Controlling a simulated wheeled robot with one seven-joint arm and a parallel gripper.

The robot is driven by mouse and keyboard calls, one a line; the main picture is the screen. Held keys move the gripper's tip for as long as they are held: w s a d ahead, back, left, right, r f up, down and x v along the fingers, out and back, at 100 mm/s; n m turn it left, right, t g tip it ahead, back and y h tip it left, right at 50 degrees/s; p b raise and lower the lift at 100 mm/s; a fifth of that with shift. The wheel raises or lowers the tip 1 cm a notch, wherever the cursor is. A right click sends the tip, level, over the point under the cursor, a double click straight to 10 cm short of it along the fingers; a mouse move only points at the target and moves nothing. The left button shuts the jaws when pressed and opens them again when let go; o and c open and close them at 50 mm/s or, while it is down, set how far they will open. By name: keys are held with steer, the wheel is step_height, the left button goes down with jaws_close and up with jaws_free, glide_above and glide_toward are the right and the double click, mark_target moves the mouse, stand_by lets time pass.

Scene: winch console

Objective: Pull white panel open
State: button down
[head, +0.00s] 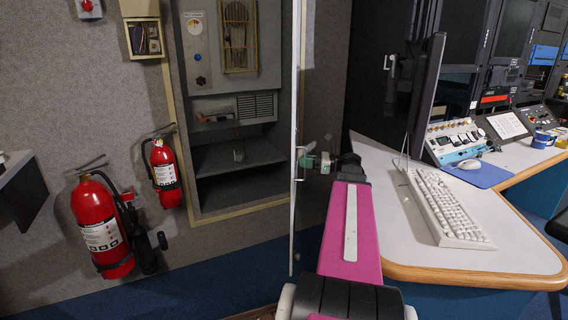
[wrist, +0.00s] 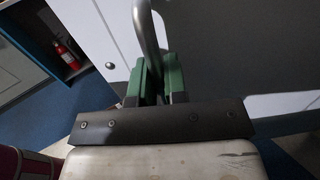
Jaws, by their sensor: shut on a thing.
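The white panel (head: 296,110) stands swung out from the wall recess and shows almost edge-on in the head view. A curved metal handle (wrist: 148,30) comes down between the green fingers of my gripper (wrist: 155,82). My gripper (head: 312,163) also shows in the head view, right of the panel at the handle. It is shut on the handle. The fingers and the black plate hide the handle's lower part.
The recess (head: 235,160) with shelves and a vent lies open left of the panel. Two red extinguishers (head: 100,225) (head: 165,172) hang on the left wall. A desk (head: 470,258) with keyboard (head: 448,208) and monitor (head: 425,95) stands close right of my arm. Blue floor shows below the panel.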

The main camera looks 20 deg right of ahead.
steer(key=w+v, duration=0.1)
steer(key=v, duration=0.7)
steer(key=shift+w+d, duration=0.2)
steer(key=shift+d, duration=0.2)
steer(key=shift+f, duration=0.1)
steer(key=c, duration=1.2)
jaws_free()
steer(key=shift+d, duration=0.15)
steer(key=v, duration=1)
steer(key=shift+s+d, duration=0.25)
